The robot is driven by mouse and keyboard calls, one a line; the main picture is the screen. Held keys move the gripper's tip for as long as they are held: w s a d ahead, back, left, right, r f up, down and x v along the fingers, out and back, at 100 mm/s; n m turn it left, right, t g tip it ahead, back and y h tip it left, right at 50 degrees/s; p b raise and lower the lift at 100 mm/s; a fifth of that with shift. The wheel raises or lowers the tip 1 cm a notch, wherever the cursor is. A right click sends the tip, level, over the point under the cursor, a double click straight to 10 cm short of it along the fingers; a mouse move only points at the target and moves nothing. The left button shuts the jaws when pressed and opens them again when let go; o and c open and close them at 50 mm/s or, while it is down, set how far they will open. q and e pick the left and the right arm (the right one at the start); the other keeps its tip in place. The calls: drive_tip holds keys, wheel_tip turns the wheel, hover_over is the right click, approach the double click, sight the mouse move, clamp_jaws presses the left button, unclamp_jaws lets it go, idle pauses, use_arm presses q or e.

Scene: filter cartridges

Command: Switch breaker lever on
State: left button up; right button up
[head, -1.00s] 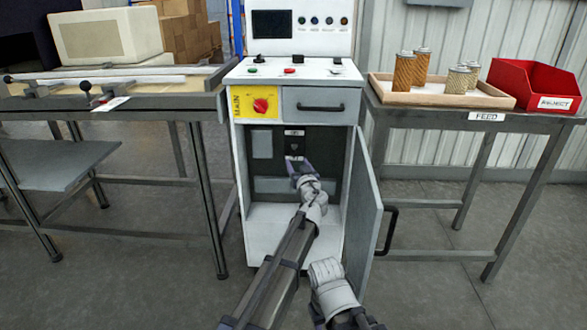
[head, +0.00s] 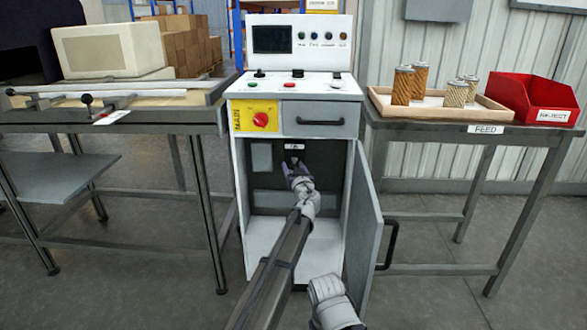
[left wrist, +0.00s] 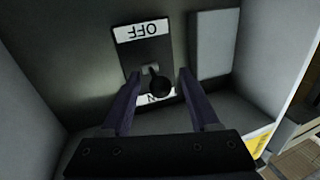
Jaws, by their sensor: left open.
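The breaker is a dark plate with white labels inside the open cabinet (head: 247,215). In the left wrist view the plate (left wrist: 147,47) appears upside down, with OFF at the top and a partly hidden ON label at the bottom. The breaker lever (left wrist: 161,88) has a round black knob that stands out from the plate, overlapping the ON label's edge. Its exact tilt is hard to tell. My left gripper (head: 296,166) is open in front of the breaker; in the left wrist view its fingers (left wrist: 160,80) stand either side of the knob. My right gripper is out of view.
The cabinet door (head: 363,225) stands open on the right. A yellow panel with a red MAIN knob (head: 260,119) is above the opening. On the right table are a tray (head: 437,113) of cartridges and a red REJECT bin (head: 530,95). Another bench (head: 110,122) stands left.

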use_arm(q)
clamp_jaws()
idle(0.5)
idle(0.9)
